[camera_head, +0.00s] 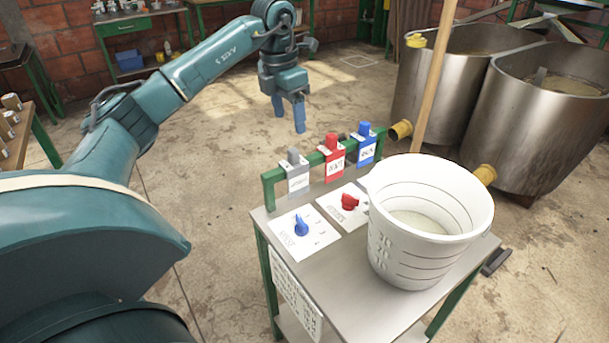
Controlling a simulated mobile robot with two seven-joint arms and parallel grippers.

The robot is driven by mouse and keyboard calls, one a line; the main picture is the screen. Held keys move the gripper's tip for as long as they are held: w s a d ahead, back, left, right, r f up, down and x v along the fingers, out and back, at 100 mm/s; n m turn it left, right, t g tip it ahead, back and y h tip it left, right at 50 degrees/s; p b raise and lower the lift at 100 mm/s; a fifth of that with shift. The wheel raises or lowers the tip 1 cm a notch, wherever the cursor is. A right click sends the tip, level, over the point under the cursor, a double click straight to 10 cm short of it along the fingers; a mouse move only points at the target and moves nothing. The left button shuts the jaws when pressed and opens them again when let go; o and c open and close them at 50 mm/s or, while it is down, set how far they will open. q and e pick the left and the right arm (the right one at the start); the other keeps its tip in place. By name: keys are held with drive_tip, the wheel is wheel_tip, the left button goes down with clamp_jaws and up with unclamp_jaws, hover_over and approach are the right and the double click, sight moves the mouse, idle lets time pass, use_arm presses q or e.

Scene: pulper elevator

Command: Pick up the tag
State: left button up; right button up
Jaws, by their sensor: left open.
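Three tags hang side by side on a green rail at the back edge of the metal cart: a grey tag (297,179), a red tag (335,163) and a blue tag (366,149). Each has a white label and a knob-like top; the lettering is too small to read surely. My left gripper (289,118) points down with its two blue fingers apart and empty. In the picture it is above and behind the grey tag, clear of the rail. My right gripper is out of view.
A wooden pole (432,80) rises behind the bucket. Metal tanks (535,125) stand at the right. Open floor lies left of the cart.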

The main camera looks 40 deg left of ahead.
sight(294, 161)
use_arm(q)
drive_tip(key=f, duration=0.8)
drive_tip(key=w+f, duration=0.1)
drive_tip(key=f, duration=0.4)
drive_tip(key=shift+d+b, duration=0.15)
drive_tip(key=shift+b, duration=0.15)
drive_tip(key=shift+c, duration=0.2)
drive_tip(key=c, duration=1)
drive_tip(key=shift+r, duration=0.1)
wheel_tip(294, 161, up, 18)
drive_tip(key=shift+p, duration=0.85)
